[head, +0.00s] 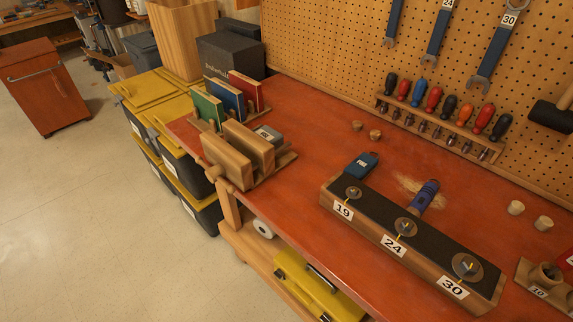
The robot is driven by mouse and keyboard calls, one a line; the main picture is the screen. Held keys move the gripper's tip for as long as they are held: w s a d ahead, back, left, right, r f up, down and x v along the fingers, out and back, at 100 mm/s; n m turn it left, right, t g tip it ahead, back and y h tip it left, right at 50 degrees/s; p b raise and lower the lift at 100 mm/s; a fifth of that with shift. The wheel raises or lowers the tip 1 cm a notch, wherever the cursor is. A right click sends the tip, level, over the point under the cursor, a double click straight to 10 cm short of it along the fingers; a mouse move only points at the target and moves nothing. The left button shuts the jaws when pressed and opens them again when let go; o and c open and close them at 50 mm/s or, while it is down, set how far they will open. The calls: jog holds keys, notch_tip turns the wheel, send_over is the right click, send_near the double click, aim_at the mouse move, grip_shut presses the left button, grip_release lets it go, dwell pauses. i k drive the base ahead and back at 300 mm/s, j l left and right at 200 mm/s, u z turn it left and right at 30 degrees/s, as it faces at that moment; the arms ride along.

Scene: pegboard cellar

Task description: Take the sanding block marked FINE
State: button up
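A dark blue block (361,166) lies on the red-brown workbench (310,150), just behind the end of the long wooden rack marked 19. It bears small white lettering that looks like FINE, though it is too small to be certain. A grey block (268,135) with a pale label sits beside the wooden vise jaws (246,146); I cannot read its label. My gripper is not in view.
The long rack (400,247) marked 19, 24 and 30 stands along the bench's front edge. A blue cylindrical tool (425,194) lies behind it near sawdust. Screwdrivers (440,110) stand in a rack by the pegboard. Mid-bench is mostly clear.

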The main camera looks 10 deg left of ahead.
aim_at(364, 165)
jog(key=u, duration=0.2)
jog(key=i+j, duration=0.15)
jog(key=j, duration=0.25)
jog(key=i+j+z, duration=0.1)
jog(key=j, duration=0.3)
jog(key=i+j, duration=0.15)
jog(key=j, duration=0.25)
jog(key=i+j, duration=0.15)
jog(key=j, duration=0.25)
jog(key=i+j+z, duration=0.1)
jog(key=j, duration=0.3)
jog(key=i+j, duration=0.15)
jog(key=j, duration=0.3)
jog(key=l+z, duration=0.05)
